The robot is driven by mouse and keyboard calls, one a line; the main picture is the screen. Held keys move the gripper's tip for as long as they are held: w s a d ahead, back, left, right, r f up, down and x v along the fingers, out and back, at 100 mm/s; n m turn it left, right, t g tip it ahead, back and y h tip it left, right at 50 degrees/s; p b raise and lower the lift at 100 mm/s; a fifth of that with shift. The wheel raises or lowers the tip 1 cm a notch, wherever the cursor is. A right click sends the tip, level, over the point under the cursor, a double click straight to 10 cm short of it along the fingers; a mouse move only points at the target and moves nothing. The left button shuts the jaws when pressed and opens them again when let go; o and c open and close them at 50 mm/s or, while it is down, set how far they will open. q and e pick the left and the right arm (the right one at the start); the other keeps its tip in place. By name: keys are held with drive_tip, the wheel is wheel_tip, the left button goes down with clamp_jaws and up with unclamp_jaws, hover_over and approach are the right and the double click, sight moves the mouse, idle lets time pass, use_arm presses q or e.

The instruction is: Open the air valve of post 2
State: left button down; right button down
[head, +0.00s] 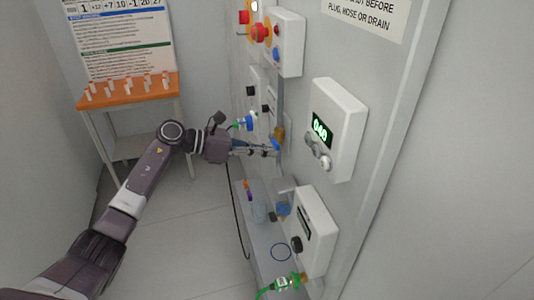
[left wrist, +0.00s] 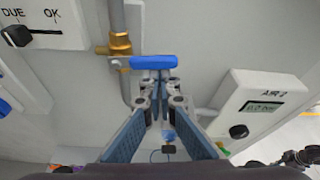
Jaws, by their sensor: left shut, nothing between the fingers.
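A valve with a brass body (left wrist: 120,44) and a blue lever handle (left wrist: 153,62) sits on a grey pipe on the wall. In the left wrist view the handle lies crosswise to the pipe. The brass body (head: 279,133) and blue handle (head: 275,144) also show small in the head view. My left gripper (head: 268,151) is shut and empty, its fingertips (left wrist: 158,84) close to the handle; I cannot tell whether they touch it. A white box marked AIR 2 (left wrist: 262,90) has a small display and a black knob. My right gripper is not in view.
A white box with a green lit display (head: 345,110) is on the wall to the right. Another blue-handled fitting (head: 249,122) is left of the valve. A grey ledge (head: 262,262) runs below. An orange-topped table (head: 125,97) with several small bottles stands behind.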

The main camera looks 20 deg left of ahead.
use_arm(q)
wheel_tip(320, 180, up, 2)
drive_tip(key=n+b, duration=0.1)
drive_tip(key=n+g+h+b, duration=0.1)
drive_tip(key=n, duration=0.1)
drive_tip(key=shift+w+a+r+n+g+b, duration=0.1)
drive_tip(key=shift+w+r+n+g+b, duration=0.05)
drive_tip(key=shift+n+g+b, duration=0.15)
drive_tip(key=shift+w+a+r+n+g+h+b, duration=0.2)
drive_tip(key=shift+w+a+r+n+h+b, duration=0.3)
drive_tip(key=shift+n+b, duration=0.85)
drive_tip(key=shift+w+a+r+n+g+h+b, duration=0.2)
drive_tip(key=shift+w+r+n+h+b, duration=0.45)
drive_tip(key=shift+n+b, duration=0.65)
drive_tip(key=shift+w+a+r+n+g+h+b, duration=0.3)
drive_tip(key=shift+r+n+h+b, duration=0.45)
drive_tip(key=shift+n+b, duration=0.6)
drive_tip(key=shift+r, duration=0.15)
